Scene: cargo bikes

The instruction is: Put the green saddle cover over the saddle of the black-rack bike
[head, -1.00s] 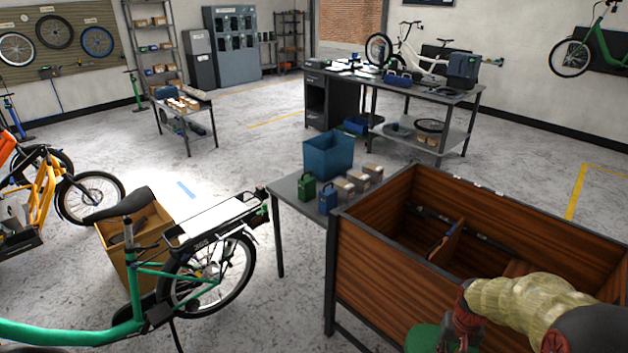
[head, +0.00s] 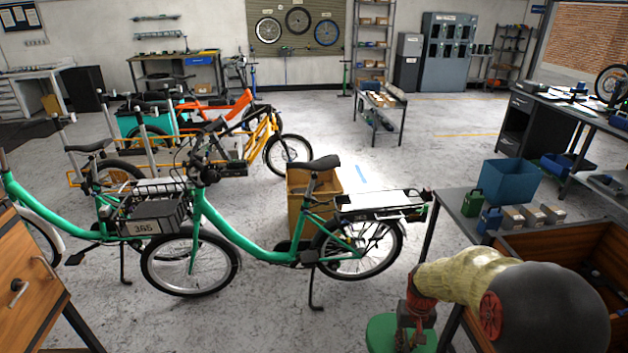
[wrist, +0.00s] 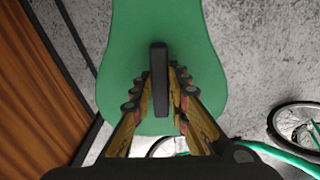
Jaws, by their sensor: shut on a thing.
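My gripper (head: 414,322), low at the right in the head view, is shut on the green saddle cover (head: 382,335). The wrist view shows the fingers (wrist: 160,85) pinching a black tab (wrist: 160,60) on the wide green cover (wrist: 155,30). The nearest green bike (head: 262,247) stands to the left of my gripper, with a dark rear rack (head: 385,213) whose top looks bright. Its black saddle (head: 321,163) is bare and sits on an upright post. The cover is well apart from this saddle.
A wooden crate (head: 297,180) stands behind the bike. A table with a blue bin (head: 512,182) and a wooden box (head: 545,240) are on the right. Floor (head: 385,275) between bike and gripper is clear.

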